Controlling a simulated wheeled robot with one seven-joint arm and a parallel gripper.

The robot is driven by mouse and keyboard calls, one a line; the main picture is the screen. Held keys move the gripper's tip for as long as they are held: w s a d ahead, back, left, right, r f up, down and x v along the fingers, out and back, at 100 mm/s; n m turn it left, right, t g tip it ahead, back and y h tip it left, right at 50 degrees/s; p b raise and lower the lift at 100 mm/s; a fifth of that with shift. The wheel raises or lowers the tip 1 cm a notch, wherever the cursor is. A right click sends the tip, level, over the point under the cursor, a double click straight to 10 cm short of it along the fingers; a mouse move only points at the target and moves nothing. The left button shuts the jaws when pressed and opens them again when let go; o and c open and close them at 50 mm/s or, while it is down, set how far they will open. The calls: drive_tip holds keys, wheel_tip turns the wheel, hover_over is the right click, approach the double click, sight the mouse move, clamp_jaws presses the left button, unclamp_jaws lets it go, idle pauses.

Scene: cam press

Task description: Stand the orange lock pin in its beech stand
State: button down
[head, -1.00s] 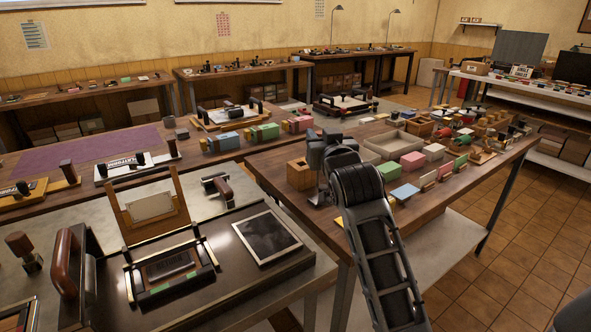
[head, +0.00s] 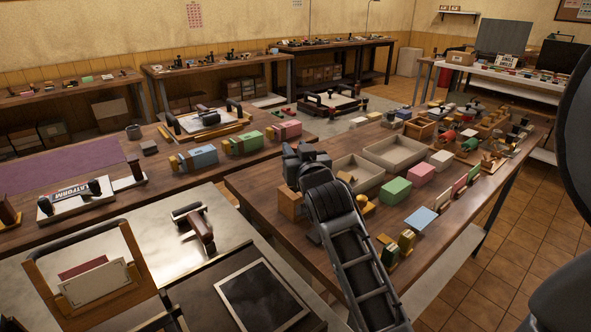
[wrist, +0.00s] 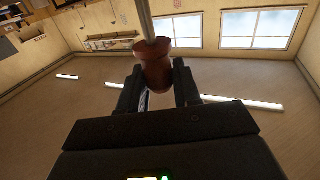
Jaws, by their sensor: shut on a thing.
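My gripper (wrist: 157,80) is shut on a red-brown turned handle with a pale shaft, which I take to be the orange lock pin (wrist: 156,68). The shaft runs toward the top of the wrist view. In the head view my gripper (head: 304,163) is a dark block over the near left part of the right-hand bench, and the pin cannot be made out there. A square wooden block, apparently the beech stand (head: 289,204), sits on that bench just below and left of my gripper. My gripper hides its top, and the pin appears apart from it.
Grey trays (head: 395,151) lie behind and right of my gripper. The bench's left edge is close to the block.

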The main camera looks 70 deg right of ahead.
drive_tip(key=shift+a+f, duration=0.1)
drive_tip(key=shift+f, duration=2)
drive_tip(key=shift+f, duration=0.2)
drive_tip(key=c, duration=0.8)
unclamp_jaws()
drive_tip(key=shift+r, duration=0.1)
drive_tip(key=shift+s+a+r, duration=0.1)
drive_tip(key=shift+r, duration=0.05)
drive_tip(key=shift+b+v, duration=1.6)
drive_tip(key=shift+v, duration=4.25)
